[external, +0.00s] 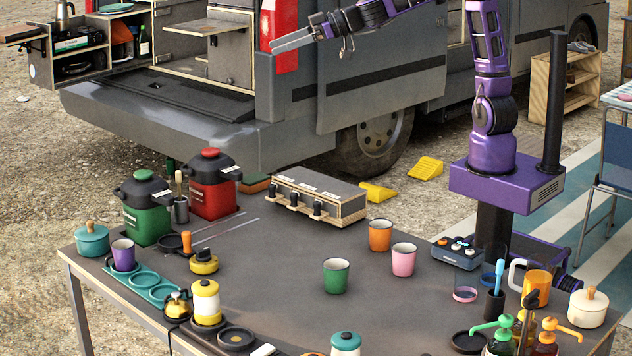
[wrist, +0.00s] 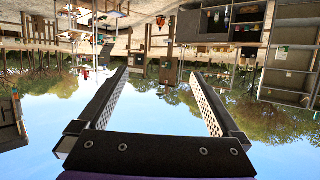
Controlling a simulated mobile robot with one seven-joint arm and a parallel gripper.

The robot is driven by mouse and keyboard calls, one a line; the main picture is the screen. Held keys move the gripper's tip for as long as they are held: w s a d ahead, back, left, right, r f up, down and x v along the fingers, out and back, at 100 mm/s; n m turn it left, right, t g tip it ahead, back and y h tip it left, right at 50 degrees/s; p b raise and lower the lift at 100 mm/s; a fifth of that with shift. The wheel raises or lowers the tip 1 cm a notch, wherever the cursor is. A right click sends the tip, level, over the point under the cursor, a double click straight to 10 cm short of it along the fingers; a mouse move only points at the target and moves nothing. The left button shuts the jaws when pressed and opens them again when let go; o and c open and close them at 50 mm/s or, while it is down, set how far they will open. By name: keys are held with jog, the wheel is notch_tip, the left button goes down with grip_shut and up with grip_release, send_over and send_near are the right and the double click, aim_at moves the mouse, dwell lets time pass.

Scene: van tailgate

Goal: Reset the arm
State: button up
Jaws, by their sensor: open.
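My purple arm (external: 490,60) rises from its base behind the right side of the table and reaches left, high in the external view. My gripper (external: 273,45) is at its far end, in front of the grey van and well above the table. In the wrist view my gripper (wrist: 158,73) shows two dark fingers spread wide apart with nothing between them. The wrist picture looks upside down, with sky below and ground above.
The table (external: 270,285) holds orange (external: 380,235), pink (external: 403,259) and green (external: 336,276) cups, green (external: 148,210) and red (external: 212,185) dispensers, and a wooden-edged box (external: 305,195). The van (external: 385,75) stands close behind my gripper. The table's middle has bare room.

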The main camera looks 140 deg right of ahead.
jog(key=s+a+f+n+t+y, duration=0.1)
jog(key=s+a+n+y, duration=0.2)
jog(key=a, duration=0.5)
jog(key=s+a+f+n+y+b, duration=0.1)
jog(key=s+a+n+y, duration=0.15)
jog(key=a+y, duration=0.45)
jog(key=s+a+f+n+t+y, duration=0.1)
jog(key=s+a+n+y, duration=0.15)
jog(key=a, duration=0.65)
jog(key=s+a+f+g+h, duration=0.2)
jog(key=s+f+g, duration=0.1)
jog(key=s+f, duration=0.4)
jog(key=s+a+f+g+h, duration=0.2)
jog(key=s+f, duration=0.4)
jog(key=s, duration=0.6)
jog(key=shift+s+a+f+g+b, duration=0.2)
jog(key=shift+a+f+g+b, duration=0.25)
jog(key=shift+g, duration=0.75)
jog(key=shift+a+r, duration=0.1)
